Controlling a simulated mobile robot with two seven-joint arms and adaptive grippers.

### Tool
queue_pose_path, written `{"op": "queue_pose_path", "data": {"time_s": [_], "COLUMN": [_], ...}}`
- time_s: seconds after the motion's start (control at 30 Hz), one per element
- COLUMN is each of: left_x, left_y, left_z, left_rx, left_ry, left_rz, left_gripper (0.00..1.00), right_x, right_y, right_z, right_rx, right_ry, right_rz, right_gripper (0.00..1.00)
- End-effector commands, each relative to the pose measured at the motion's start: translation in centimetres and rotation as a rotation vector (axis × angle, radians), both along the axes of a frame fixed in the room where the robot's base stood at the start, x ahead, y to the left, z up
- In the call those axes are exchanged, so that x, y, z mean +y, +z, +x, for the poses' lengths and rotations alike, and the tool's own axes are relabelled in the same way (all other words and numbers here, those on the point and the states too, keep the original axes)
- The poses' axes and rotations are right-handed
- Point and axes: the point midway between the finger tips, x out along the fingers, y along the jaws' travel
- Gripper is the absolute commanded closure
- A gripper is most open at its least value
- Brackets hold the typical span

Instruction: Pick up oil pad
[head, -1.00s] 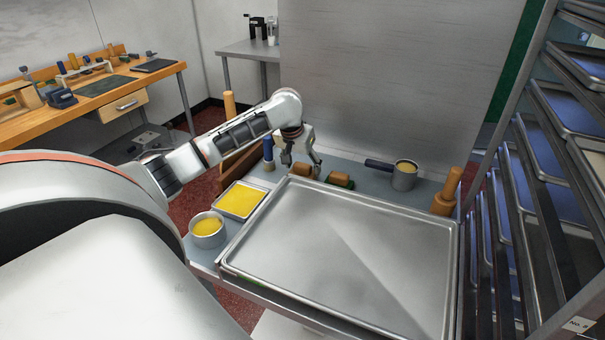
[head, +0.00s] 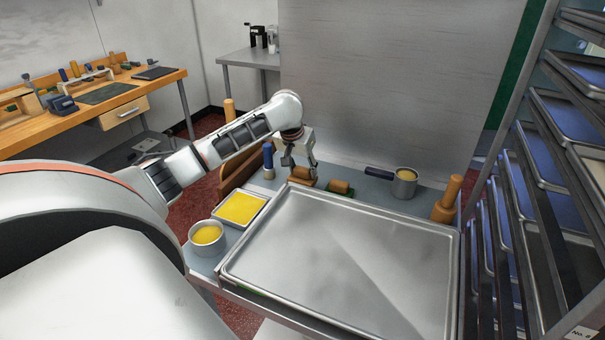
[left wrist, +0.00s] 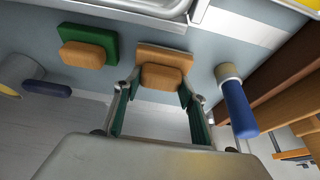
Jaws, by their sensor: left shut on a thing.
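Two block-like pads lie side by side at the far edge of the counter, behind the metal tray. One is all tan-brown (head: 303,184) and shows in the left wrist view (left wrist: 165,56) with a raised grip block. The other has a tan block on a green base (head: 340,187), also in the left wrist view (left wrist: 88,48). Which is called the oil pad I cannot tell by looks. My left gripper (head: 301,164) is shut on the brown pad, its fingers (left wrist: 160,88) on either side of the grip block. The pad appears to rest on the counter. My right gripper is not in view.
A large empty metal tray (head: 345,262) fills the counter front. Left are a yellow-filled pan (head: 242,208) and pot (head: 206,235). A blue-handled brush (head: 268,158) stands close left of the gripper. A saucepan (head: 404,183), wooden pin (head: 448,198) and tray rack (head: 560,190) are right.

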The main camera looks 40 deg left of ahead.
Motion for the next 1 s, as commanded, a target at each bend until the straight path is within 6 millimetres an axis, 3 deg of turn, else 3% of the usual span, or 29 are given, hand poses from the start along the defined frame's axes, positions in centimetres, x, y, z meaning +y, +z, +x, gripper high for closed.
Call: {"op": "queue_pose_path", "data": {"time_s": [0.17,0.4,0.6,0.8,1.0], "left_x": [0.1,0.1,0.1,0.1,0.1], "left_y": [3.9,10.9,15.3,17.5,18.3], "left_z": [0.2,0.2,0.1,0.1,0.0], "left_rx": [-0.008,-0.009,-0.006,-0.004,-0.002], "left_ry": [0.001,0.0,0.002,0.001,0.001], "left_rz": [0.002,0.003,0.002,0.002,0.0], "left_gripper": [0.82,0.82,0.82,0.82,0.82], "right_x": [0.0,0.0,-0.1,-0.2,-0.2], "right_y": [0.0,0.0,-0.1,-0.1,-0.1], "right_z": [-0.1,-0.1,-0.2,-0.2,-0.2], "right_rx": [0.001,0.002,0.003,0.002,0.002], "right_ry": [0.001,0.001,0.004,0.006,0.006], "right_rz": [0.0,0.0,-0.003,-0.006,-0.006], "right_gripper": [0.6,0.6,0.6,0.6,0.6]}}
